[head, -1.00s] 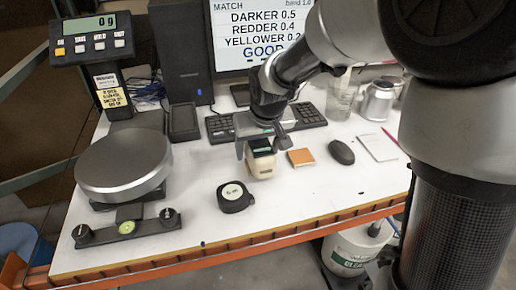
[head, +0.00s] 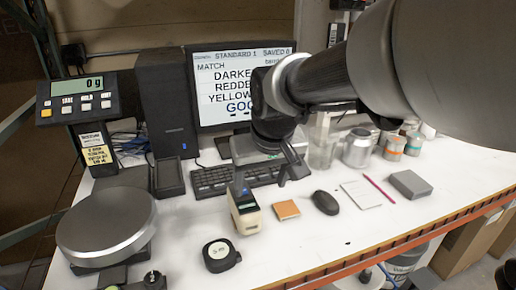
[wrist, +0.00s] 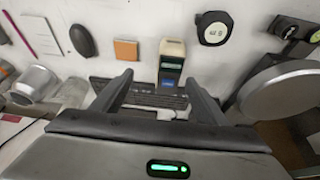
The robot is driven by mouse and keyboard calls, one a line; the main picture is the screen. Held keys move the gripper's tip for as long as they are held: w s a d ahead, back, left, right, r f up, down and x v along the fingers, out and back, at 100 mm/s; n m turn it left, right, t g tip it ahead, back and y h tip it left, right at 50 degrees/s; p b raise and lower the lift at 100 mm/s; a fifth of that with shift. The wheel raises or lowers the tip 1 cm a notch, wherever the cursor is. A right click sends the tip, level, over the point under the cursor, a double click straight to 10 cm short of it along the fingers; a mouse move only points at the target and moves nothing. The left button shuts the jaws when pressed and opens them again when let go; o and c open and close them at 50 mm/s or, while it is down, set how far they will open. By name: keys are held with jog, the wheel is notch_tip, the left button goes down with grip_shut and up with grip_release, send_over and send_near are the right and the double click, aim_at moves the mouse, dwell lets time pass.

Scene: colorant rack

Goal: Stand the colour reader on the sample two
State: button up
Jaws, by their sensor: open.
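The colour reader (head: 247,215), a cream body with a dark top and small green display, stands upright on the white bench. It also shows in the wrist view (wrist: 172,58). An orange square sample (head: 287,209) lies flat just right of it; I cannot read any number on it. My gripper (head: 262,182) is open and empty, above and behind the reader. In the wrist view my fingers (wrist: 158,82) spread on either side of the reader's line, with the reader beyond the tips, nearer the right finger.
The keyboard (head: 240,178) lies behind. A mouse (head: 326,202), notepad (head: 361,195) and grey box (head: 410,184) are to the right.

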jog(key=s+d+m, duration=0.1)
jog(key=s+d, duration=0.4)
jog(key=s, duration=0.3)
jog(key=s+d+r+m+t, duration=0.1)
jog(key=s+d, duration=0.4)
jog(key=s, duration=0.3)
jog(key=shift+d+m+h, duration=0.15)
jog(key=shift+m+h, duration=0.25)
